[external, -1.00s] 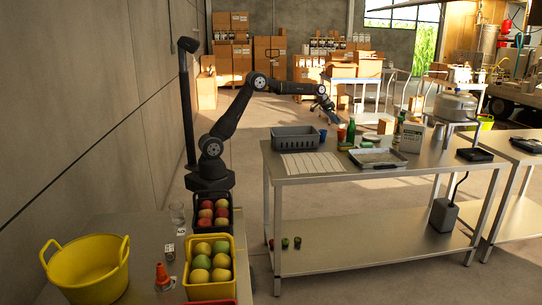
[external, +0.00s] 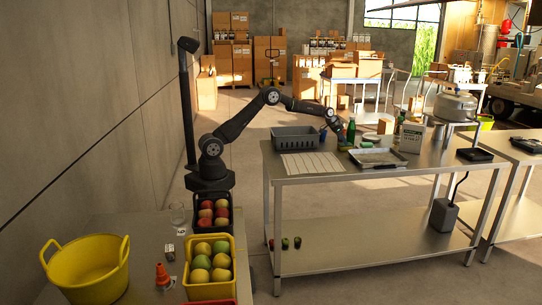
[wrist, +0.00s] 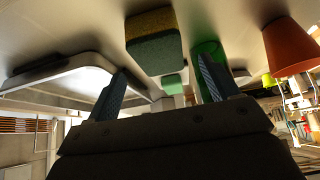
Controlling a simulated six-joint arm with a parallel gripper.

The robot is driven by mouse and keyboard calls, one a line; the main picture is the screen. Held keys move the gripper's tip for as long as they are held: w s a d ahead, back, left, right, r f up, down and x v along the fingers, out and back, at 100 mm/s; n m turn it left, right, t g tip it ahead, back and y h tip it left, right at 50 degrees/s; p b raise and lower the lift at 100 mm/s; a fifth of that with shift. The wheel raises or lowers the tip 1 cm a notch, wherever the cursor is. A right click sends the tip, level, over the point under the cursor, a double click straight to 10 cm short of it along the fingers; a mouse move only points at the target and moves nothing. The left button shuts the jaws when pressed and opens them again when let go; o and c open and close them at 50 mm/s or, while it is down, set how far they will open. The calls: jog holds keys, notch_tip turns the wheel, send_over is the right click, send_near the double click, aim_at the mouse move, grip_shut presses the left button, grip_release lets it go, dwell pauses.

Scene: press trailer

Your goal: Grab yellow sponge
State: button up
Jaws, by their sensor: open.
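A two-layer sponge (wrist: 152,22), dull yellow on one side and green on the other, lies on the table at the top middle of the wrist view, which looks upside down. In the external view the sponge (external: 346,147) is small, near the table's back edge and left of the tray. My gripper (wrist: 162,64) is open and empty. Its two blue-grey fingers stand apart, with the sponge beyond the gap between them. In the external view my gripper (external: 339,130) hangs low over the table beside the green bottle, close to the sponge; contact cannot be told.
A smaller green block (wrist: 172,85) lies beyond the sponge. A green bottle (wrist: 206,50) and an orange-red cup (wrist: 288,45) stand to the right in the wrist view. A metal tray (external: 378,158), grey crate (external: 295,138) and white canister (external: 412,137) are on the table (external: 325,174).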

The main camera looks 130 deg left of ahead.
aim_at(345, 147)
jog(key=shift+x, duration=2.65)
jog(key=c, duration=1)
